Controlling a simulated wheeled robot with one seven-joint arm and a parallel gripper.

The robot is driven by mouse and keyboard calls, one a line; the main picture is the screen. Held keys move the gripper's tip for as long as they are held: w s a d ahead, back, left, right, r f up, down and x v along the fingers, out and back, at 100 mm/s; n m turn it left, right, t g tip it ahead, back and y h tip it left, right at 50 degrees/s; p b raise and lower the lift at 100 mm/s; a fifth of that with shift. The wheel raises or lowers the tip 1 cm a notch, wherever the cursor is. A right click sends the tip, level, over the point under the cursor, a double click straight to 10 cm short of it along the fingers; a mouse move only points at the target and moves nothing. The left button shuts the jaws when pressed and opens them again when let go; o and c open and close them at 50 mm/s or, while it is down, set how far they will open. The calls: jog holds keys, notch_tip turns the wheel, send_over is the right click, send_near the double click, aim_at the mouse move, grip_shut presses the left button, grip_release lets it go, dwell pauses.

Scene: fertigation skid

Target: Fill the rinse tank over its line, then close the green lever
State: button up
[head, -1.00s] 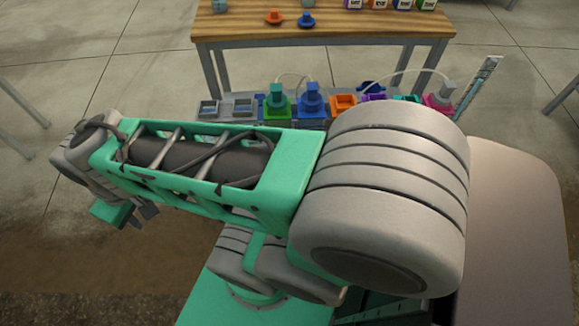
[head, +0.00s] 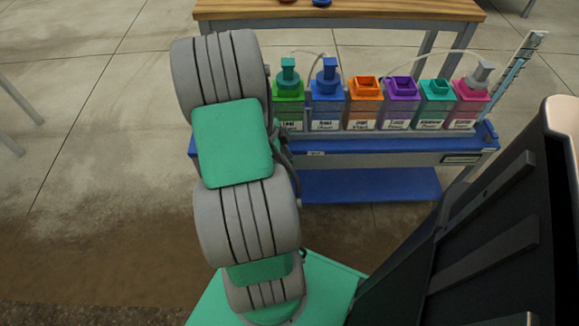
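I cannot pick out a rinse tank, a fill line or a green lever for certain. A row of colored containers stands on a blue skid (head: 400,160). From left they are a green one (head: 290,112) with a teal fitting, a blue one (head: 327,105) with a blue fitting, an orange one (head: 363,108), a purple one (head: 400,107), a teal one (head: 434,108) and a pink one (head: 470,106) with a grey fitting. Their labels are too small to read. My gripper is not in view. My arm rises at left and hides the skid's left part.
A wooden table (head: 350,10) stands behind the skid, with a red piece (head: 287,1) and a blue piece (head: 321,2) at its edge. Thin pale tubes arch over the containers. A slanted scale-like strip (head: 515,65) stands at far right.

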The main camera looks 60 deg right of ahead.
jog(key=x, duration=0.2)
jog(key=shift+s+f, duration=0.1)
jog(key=shift+f, duration=0.3)
jog(key=shift+c, duration=0.5)
grip_shut()
dwell(0.6)
